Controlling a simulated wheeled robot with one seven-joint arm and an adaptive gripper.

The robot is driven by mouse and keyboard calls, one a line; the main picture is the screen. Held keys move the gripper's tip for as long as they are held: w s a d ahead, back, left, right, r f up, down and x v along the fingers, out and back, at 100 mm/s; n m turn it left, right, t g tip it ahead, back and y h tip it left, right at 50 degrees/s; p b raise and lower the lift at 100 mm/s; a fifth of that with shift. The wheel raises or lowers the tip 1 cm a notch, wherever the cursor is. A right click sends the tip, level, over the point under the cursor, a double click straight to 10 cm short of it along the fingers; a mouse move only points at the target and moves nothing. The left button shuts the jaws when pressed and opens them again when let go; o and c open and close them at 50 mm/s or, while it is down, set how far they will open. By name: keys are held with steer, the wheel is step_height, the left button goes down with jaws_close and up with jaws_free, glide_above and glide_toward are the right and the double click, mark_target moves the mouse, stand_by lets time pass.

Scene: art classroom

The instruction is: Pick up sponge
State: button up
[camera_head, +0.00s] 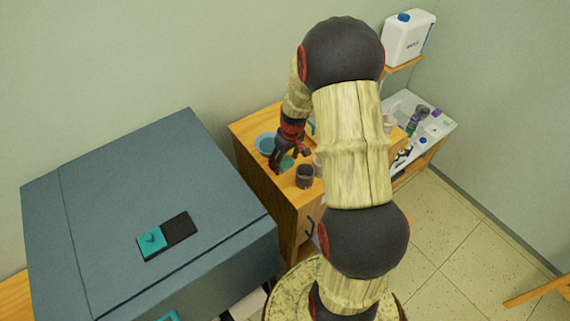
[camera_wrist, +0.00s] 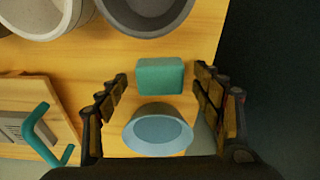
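The sponge (camera_wrist: 160,76) is a teal block on the wooden cabinet top, in the middle of the wrist view. In the head view a small part of the teal sponge (camera_head: 287,163) shows by my fingers. My gripper (camera_wrist: 161,80) is open, with one finger on each side of the sponge and visible gaps between. In the head view my gripper (camera_head: 290,159) points down over the cabinet top. I cannot tell its exact height above the wood.
A blue bowl (camera_wrist: 158,133) stands close to the sponge, between my fingers' bases in the wrist view. A dark cup (camera_head: 304,176) and a pale container (camera_wrist: 48,12) stand on the other side. The cabinet edge (camera_wrist: 218,45) is near right.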

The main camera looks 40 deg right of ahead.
steer(key=shift+c, duration=1.2)
steer(key=c, duration=0.7)
steer(key=shift+o, duration=0.2)
steer(key=shift+r, duration=0.2)
steer(key=shift+r, duration=0.65)
steer(key=s+a+r, duration=0.4)
steer(key=s+r, duration=0.7)
steer(key=s, duration=0.2)
steer(key=shift+s+r, duration=0.2)
steer(key=shift+s, duration=0.05)
